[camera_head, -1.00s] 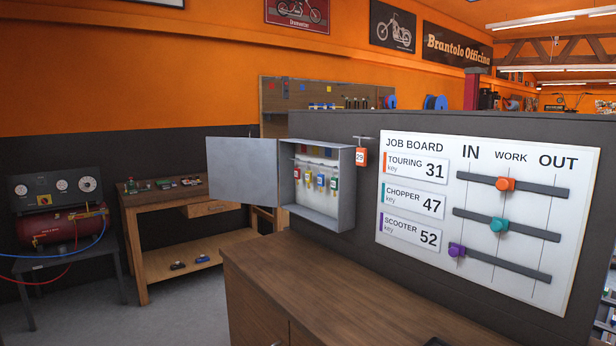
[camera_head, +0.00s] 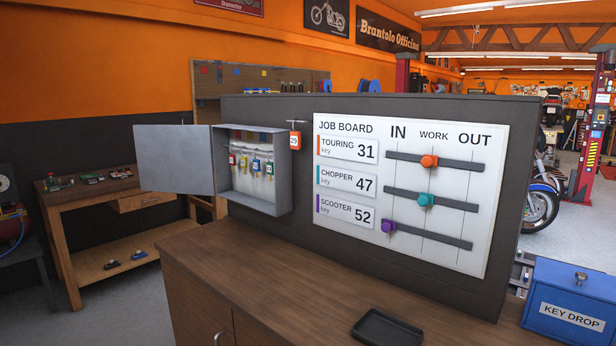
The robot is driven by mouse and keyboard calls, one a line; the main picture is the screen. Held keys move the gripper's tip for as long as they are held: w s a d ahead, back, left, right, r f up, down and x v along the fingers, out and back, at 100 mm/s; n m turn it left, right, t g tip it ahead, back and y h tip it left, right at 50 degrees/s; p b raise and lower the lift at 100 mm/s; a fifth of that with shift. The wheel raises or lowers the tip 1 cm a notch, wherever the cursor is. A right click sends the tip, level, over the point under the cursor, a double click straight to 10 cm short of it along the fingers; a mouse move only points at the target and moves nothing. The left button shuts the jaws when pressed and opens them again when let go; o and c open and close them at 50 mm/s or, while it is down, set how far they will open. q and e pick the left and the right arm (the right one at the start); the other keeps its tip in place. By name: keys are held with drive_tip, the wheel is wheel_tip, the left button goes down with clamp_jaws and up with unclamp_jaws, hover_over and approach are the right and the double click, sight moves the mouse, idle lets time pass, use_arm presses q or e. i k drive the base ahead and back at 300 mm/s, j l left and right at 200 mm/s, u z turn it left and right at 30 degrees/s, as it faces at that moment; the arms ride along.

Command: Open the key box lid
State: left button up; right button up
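The grey metal key box (camera_head: 283,182) is fixed to the dark panel, left of the job board. Its lid (camera_head: 174,160) stands wide open, swung out to the left. Several keys with coloured tags (camera_head: 256,165) hang inside the box. Neither of my grippers shows in the head view.
The job board (camera_head: 410,190) has three sliders on rails. An orange tag (camera_head: 295,140) marked 29 hangs beside the box. Below are a wooden counter (camera_head: 270,295), a black tray (camera_head: 387,328) and a blue key drop box (camera_head: 575,300). A workbench (camera_head: 120,205) stands at left.

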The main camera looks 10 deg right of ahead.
sight(597, 286)
drive_tip(key=z, duration=1.8)
drive_tip(key=i+l+z, duration=0.4)
drive_tip(key=i+l, duration=0.15)
drive_tip(key=l, duration=0.15)
